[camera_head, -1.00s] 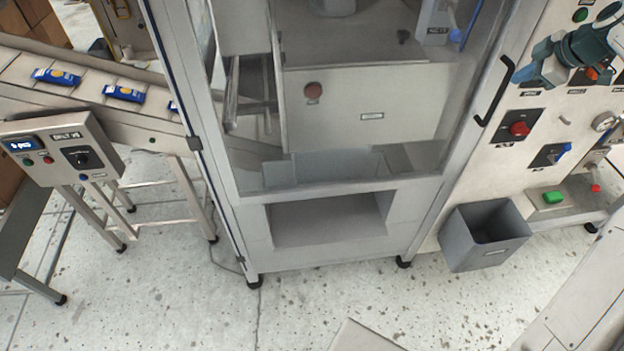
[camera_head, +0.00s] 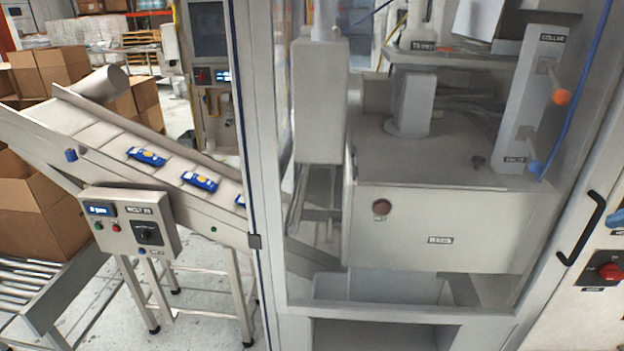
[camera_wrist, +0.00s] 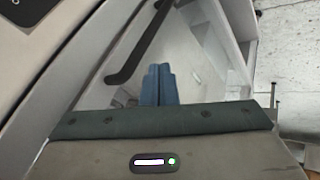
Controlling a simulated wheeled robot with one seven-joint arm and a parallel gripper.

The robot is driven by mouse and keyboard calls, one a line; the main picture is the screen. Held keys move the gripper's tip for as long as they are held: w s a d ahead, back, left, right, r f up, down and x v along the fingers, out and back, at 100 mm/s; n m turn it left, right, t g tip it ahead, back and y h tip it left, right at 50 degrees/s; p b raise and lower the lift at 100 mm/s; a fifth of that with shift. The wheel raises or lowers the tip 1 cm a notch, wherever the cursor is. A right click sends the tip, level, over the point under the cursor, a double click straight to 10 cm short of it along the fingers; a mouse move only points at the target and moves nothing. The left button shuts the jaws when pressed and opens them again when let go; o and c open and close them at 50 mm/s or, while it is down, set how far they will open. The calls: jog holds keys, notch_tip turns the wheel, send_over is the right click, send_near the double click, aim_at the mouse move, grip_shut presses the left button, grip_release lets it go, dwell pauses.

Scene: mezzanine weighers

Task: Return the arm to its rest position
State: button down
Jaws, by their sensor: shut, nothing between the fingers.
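My gripper (camera_wrist: 158,84) shows in the wrist view, with its two blue fingers side by side, shut and empty. Beyond the fingers is a pale machine surface with a black bar handle (camera_wrist: 147,42). The gripper cannot be made out in the head view, so its place relative to the machines there cannot be told.
A glass-fronted machine cabinet (camera_head: 262,200) with a black door handle (camera_head: 583,228) fills the middle and right. An inclined conveyor (camera_head: 110,140) carries blue packs at left, with a control box (camera_head: 128,222) in front. Cardboard boxes (camera_head: 45,205) and a roller conveyor (camera_head: 35,285) stand further left.

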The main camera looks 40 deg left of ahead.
jog(key=w+d+f+v, duration=0.1)
jog(key=d+v, duration=0.1)
jog(key=v, duration=0.8)
jog(key=s+a+f+m+h, duration=0.15)
jog(key=s+m, duration=0.25)
jog(key=s, duration=0.4)
jog(key=s+a+f+m+h, duration=0.1)
jog(key=s+f+m+h, duration=0.25)
jog(key=s, duration=0.35)
jog(key=s+d+f+m, duration=0.1)
jog(key=s+f+m, duration=0.3)
jog(key=s, duration=0.4)
jog(key=s+d+f+m, duration=0.2)
jog(key=s+f+m, duration=0.2)
jog(key=s, duration=0.4)
jog(key=s+d+f+m+g+h, duration=0.1)
jog(key=s+d+f+m, duration=0.1)
jog(key=s+f+m, duration=0.2)
jog(key=s+f, duration=0.2)
jog(key=s, duration=0.2)
jog(key=shift+s, duration=0.15)
